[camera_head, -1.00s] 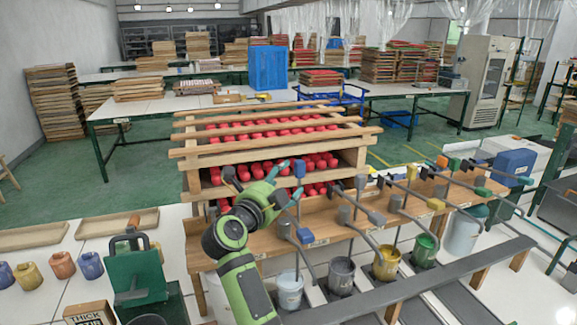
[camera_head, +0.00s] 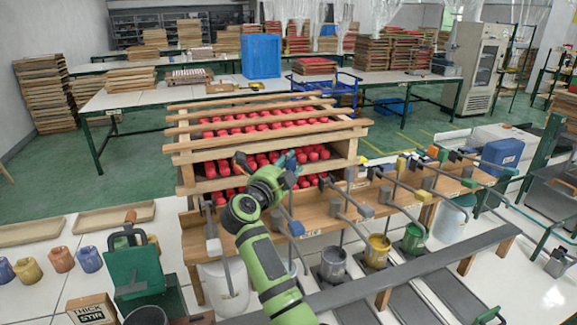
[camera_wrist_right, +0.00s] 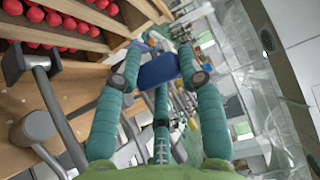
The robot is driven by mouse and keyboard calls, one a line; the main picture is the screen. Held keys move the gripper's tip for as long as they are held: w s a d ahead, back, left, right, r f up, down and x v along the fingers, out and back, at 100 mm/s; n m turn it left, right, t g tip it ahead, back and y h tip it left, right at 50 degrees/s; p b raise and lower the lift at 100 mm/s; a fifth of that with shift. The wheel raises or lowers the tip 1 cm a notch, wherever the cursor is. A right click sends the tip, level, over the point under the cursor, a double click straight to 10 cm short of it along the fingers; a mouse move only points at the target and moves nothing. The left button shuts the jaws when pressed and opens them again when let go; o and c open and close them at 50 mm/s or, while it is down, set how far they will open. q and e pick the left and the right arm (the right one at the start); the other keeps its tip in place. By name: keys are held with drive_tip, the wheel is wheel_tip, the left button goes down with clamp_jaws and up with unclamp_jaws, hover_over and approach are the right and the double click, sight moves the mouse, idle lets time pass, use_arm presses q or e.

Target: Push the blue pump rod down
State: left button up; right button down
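The blue pump rod's block-shaped top (camera_head: 290,161) stands above the wooden bench in the head view, with its shaft partly hidden by my right arm. In the right wrist view the blue block (camera_wrist_right: 158,70) sits between the teal fingers, which seem to touch its sides. My right gripper (camera_head: 282,166) is at the block, coming from the lower left. It looks shut on the block, also in the wrist view (camera_wrist_right: 160,65). A lower blue fitting (camera_head: 295,228) lies on the pump just right of my forearm. My left gripper is not in view.
Grey, yellow and green paint buckets stand along the rail; the yellow bucket (camera_head: 377,252) is right of my arm. More pump rods with grey, yellow and green blocks crowd the bench to the right. A wooden rack (camera_head: 270,135) with red pieces stands behind.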

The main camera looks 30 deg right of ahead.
drive_tip(key=shift+f, duration=0.4)
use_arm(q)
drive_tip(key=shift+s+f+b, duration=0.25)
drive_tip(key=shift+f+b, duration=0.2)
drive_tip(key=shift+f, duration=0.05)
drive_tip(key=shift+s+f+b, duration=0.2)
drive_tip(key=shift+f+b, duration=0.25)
use_arm(e)
wheel_tip(320, 180, down, 3)
drive_tip(key=shift+r, duration=0.1)
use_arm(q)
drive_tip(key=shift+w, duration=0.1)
use_arm(e)
drive_tip(key=c, duration=0.7)
unclamp_jaws()
drive_tip(key=shift+d, duration=0.1)
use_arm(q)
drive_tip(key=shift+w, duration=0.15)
use_arm(e)
drive_tip(key=v, duration=0.7)
drive_tip(key=shift+s+a, duration=0.1)
drive_tip(key=shift+a, duration=0.2)
